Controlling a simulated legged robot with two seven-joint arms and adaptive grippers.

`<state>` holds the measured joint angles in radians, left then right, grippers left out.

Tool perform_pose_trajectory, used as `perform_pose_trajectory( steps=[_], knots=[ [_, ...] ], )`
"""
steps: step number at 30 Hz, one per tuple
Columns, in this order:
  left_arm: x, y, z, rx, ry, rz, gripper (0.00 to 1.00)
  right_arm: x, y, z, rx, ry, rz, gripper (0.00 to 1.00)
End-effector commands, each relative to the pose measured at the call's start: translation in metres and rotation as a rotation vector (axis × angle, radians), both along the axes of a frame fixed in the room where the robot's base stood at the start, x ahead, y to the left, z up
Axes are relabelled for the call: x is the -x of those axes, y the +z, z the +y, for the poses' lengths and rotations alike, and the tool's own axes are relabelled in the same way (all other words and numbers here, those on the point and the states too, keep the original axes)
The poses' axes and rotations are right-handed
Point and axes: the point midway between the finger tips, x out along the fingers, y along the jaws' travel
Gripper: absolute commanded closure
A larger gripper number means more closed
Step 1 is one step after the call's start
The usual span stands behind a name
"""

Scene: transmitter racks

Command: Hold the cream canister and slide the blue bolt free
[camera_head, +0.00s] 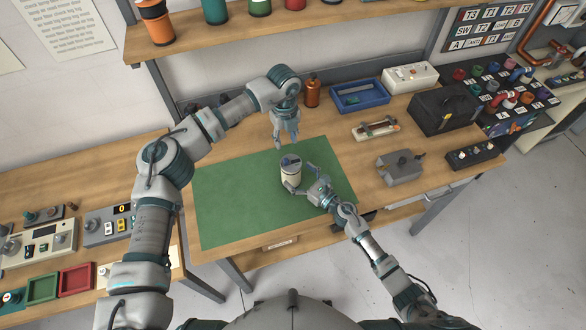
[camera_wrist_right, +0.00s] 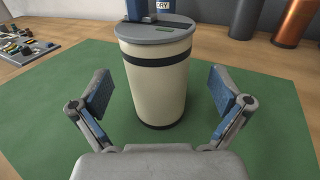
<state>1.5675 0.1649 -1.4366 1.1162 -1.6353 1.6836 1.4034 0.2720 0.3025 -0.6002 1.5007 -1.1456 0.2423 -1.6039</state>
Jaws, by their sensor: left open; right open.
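The cream canister (camera_head: 291,173) stands upright on the green mat (camera_head: 230,200). In the right wrist view the canister (camera_wrist_right: 157,85) has a dark band and a grey lid. The blue bolt (camera_wrist_right: 138,9) shows on top of the lid, cut off by the frame's upper edge; in the head view it is a small blue patch (camera_head: 290,160). My right gripper (camera_head: 302,180) is open with its fingers on either side of the canister; the right wrist view shows gaps between both pads (camera_wrist_right: 160,98) and its wall. My left gripper (camera_head: 287,143) is open and empty, pointing down just behind and above the canister.
A copper cylinder (camera_head: 312,93), a blue tray (camera_head: 360,96) and a white box (camera_head: 411,77) stand at the back of the table. A black case (camera_head: 443,107) and a grey device (camera_head: 400,164) are to the right. The mat's left part is clear.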

Motion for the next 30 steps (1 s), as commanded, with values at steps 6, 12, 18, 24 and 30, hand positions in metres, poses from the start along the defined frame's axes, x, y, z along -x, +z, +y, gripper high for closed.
perform_pose_trajectory(
  steps=[6,12,18,24,30],
  knots=[
    [0.0,0.0,-0.003,-0.002,0.0,0.0,0.58,-0.019,0.001,0.016,-0.003,0.0,0.0,0.0],
    [0.001,0.0,-0.007,-0.005,-0.001,-0.001,0.58,-0.022,0.0,0.018,-0.006,0.001,0.0,0.0],
    [0.001,0.0,-0.007,-0.005,-0.001,-0.001,0.58,-0.022,0.0,0.018,-0.005,0.0,0.001,0.05],
    [0.0,0.0,-0.003,-0.002,0.0,0.0,0.58,-0.023,0.0,0.02,-0.003,0.0,0.0,0.55],
    [0.0,0.0,-0.001,-0.001,0.0,0.0,0.58,-0.023,0.0,0.022,-0.001,0.0,0.001,0.79]
  ],
)
